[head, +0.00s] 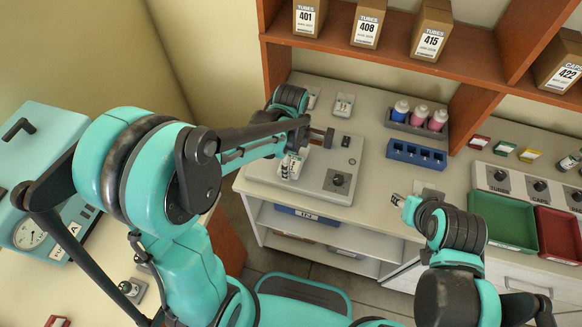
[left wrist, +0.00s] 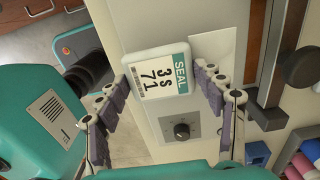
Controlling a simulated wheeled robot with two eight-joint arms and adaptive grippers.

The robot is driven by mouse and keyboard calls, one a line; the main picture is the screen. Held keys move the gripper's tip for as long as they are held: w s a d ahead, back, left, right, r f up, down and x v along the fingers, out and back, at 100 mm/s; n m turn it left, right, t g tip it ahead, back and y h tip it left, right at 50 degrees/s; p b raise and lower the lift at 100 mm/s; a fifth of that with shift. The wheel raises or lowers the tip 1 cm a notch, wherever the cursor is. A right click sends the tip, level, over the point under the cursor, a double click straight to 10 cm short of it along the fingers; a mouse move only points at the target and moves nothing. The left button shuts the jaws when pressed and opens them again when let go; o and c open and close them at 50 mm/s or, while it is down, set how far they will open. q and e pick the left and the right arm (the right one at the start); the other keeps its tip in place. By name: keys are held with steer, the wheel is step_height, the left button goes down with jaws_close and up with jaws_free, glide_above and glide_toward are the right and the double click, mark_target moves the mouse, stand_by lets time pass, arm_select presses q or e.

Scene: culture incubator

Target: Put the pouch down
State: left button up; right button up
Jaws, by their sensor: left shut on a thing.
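The pouch (left wrist: 160,72) is a small white packet with a teal strip marked SEAL and the print "3s 71". My left gripper (left wrist: 160,80) is shut on it, with a fingertip at each side edge. In the head view the pouch (head: 291,166) is partly hidden by the fingers of my left gripper (head: 288,168), over the grey sealer (head: 258,172) on the bench. I cannot tell whether the pouch touches the sealer's surface. My right gripper (head: 402,202) is near the bench's front edge; its jaws are too small to read.
The sealer has a black knob (head: 338,180) and an upright dark part beside my left gripper. A blue rack (head: 416,154) and a holder with bottles (head: 417,124) stand to the right. Green (head: 503,220) and red (head: 558,233) trays lie farther right. A shelf (head: 385,55) with boxes overhangs the back.

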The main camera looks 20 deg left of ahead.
arm_select(q)
step_height(320, 180, down, 3)
steer(key=shift+b, duration=0.45)
steer(key=o, duration=1.2)
steer(key=shift+f, duration=0.1)
steer(key=shift+c, duration=0.2)
